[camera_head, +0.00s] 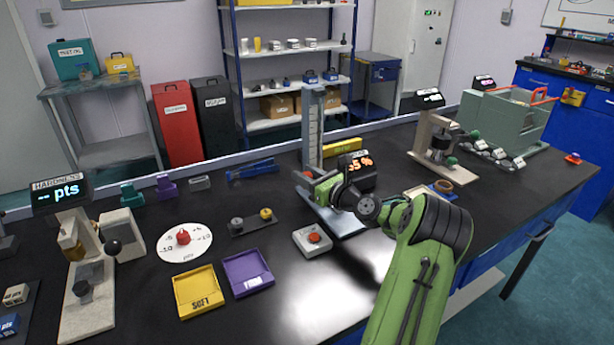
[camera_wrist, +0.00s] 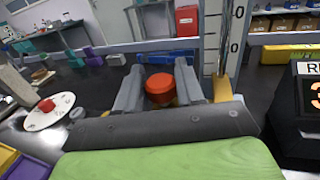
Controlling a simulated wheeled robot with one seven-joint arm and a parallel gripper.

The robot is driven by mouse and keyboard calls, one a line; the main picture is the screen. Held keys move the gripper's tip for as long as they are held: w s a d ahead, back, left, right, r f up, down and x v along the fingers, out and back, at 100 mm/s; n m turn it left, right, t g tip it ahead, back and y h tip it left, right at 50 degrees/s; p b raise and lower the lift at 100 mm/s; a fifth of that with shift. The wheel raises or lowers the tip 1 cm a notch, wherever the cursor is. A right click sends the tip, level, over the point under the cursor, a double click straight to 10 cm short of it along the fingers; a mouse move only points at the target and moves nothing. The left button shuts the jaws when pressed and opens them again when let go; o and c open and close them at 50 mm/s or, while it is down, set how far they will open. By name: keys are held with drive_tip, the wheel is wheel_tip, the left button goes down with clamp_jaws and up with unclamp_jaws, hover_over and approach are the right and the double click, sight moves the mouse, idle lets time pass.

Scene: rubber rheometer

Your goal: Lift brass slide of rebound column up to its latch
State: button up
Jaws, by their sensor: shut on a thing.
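The rebound column (camera_head: 313,125) is a tall grey post with a scale, standing mid-bench; its scale also shows in the wrist view (camera_wrist: 212,40). My gripper (camera_head: 304,182) is low at the column's left side. In the wrist view my gripper's fingers (camera_wrist: 159,88) are closed around an orange-red round knob (camera_wrist: 159,86). A small brass-coloured part, which looks like the brass slide (camera_wrist: 221,90), shows just right of the right finger, at the thin rod. Its join to the knob is hidden by the finger. The latch cannot be made out.
The column's display (camera_head: 360,163) glows orange behind my wrist. A button box (camera_head: 313,241) sits in front of the column's base. A yellow tray (camera_head: 199,290) and purple tray (camera_head: 247,273) lie at front left. A press-like device (camera_head: 437,140) stands right. The space above the gripper looks clear.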

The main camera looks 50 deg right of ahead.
clamp_jaws()
wheel_tip(320, 180, up, 21)
drive_tip(key=p, duration=2.4)
drive_tip(key=shift+f, duration=0.2)
drive_tip(key=o, duration=0.9)
unclamp_jaws()
drive_tip(key=shift+o, duration=0.3)
drive_tip(key=s, duration=1.5)
drive_tip(key=shift+s+a, duration=0.35)
drive_tip(key=shift+s, duration=0.05)
drive_tip(key=shift+w, duration=0.1)
